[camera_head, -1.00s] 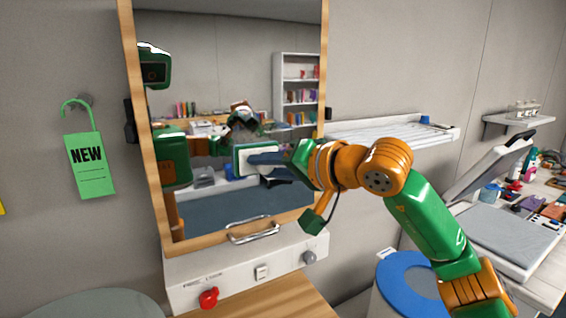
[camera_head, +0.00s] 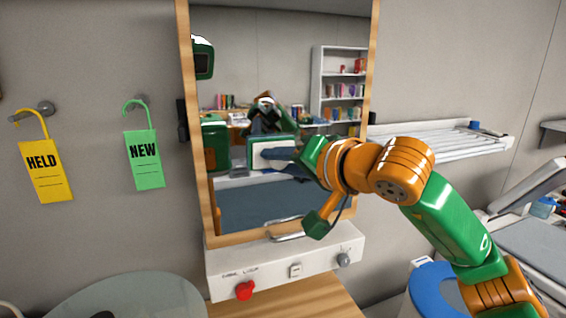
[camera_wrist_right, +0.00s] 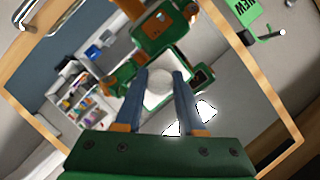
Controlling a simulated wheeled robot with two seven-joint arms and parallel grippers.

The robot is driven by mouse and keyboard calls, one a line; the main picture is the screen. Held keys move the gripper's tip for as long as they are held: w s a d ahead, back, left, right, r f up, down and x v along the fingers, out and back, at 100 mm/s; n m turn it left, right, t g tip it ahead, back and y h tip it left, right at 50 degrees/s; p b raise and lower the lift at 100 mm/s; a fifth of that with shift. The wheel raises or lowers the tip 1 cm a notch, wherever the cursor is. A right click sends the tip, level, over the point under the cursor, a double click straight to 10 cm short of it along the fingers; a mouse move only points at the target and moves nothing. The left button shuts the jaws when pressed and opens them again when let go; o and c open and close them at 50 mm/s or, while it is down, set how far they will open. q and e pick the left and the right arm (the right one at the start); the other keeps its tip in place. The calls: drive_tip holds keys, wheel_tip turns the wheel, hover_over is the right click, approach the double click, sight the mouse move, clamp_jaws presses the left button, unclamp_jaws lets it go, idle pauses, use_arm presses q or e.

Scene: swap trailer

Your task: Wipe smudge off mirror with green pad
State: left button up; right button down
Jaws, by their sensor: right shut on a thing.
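The mirror (camera_head: 300,55) hangs upright on the wall in a wooden frame. My right gripper (camera_head: 284,158) comes in from the right, in front of the mirror's lower middle. It is shut on the pad (camera_head: 262,154), which shows a white back and a green edge. In the right wrist view the gripper's blue fingers (camera_wrist_right: 163,88) reach toward the glass with the white-backed pad (camera_wrist_right: 157,92) at their tips. I cannot tell whether the pad touches the glass. I cannot make out a smudge among the reflections; the pad and arm hide part of the glass. My left gripper is not in view.
A white panel (camera_head: 275,270) with a red knob (camera_head: 245,290) sits below the mirror. Yellow HELD (camera_head: 47,170) and green NEW (camera_head: 143,158) tags hang at left. A drying rack (camera_head: 440,140) is at right. The shelves and arms inside the mirror are reflections.

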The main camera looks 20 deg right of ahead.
drive_tip(key=shift+d, duration=0.4)
drive_tip(key=shift+d+p, duration=0.6)
drive_tip(key=shift+d, duration=5)
drive_tip(key=shift+a, duration=6.1)
drive_tip(key=shift+s+f, duration=0.15)
drive_tip(key=shift+s, duration=0.05)
drive_tip(key=s+b, duration=0.2)
drive_tip(key=s, duration=0.3)
drive_tip(key=shift+s+d, duration=0.15)
drive_tip(key=shift+s, duration=0.05)
